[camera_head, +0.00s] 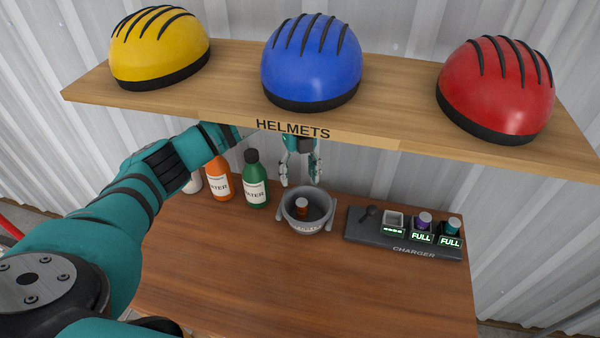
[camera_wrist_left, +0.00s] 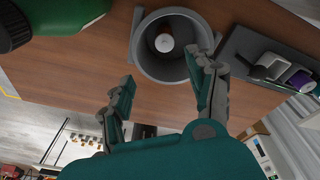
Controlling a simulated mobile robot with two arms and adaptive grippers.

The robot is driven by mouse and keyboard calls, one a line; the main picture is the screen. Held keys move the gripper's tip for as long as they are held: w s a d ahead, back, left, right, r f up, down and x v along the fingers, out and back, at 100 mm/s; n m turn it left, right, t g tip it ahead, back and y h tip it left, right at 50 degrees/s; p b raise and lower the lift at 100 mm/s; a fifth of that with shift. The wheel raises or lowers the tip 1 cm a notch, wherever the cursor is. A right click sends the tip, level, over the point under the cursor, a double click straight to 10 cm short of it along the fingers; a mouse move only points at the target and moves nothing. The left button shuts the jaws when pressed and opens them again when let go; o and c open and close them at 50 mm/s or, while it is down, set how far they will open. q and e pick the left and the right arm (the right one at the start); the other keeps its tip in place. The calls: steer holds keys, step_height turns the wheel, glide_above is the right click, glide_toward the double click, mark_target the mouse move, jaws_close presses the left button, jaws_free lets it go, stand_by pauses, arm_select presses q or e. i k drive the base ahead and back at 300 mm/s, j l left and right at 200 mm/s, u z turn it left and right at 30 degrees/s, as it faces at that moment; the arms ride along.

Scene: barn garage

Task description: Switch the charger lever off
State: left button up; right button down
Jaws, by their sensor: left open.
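The grey charger (camera_head: 403,235) lies on the right part of the wooden table. Its dark lever (camera_head: 368,213) is at the charger's left end. In the left wrist view the open fingers (camera_wrist_left: 164,95) show below the bowl, and the charger (camera_wrist_left: 262,62) is at the upper right. My right gripper is not in view.
A grey bowl (camera_head: 287,221) with a small orange-brown battery (camera_head: 301,207) inside stands left of the charger. Green (camera_head: 256,185) and orange (camera_head: 217,182) bottles stand behind my left arm's side. A helmet shelf (camera_head: 220,88) overhangs the table's back. The table front is clear.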

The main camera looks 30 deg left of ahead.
mark_target(371, 210)
steer(key=k, duration=1.5)
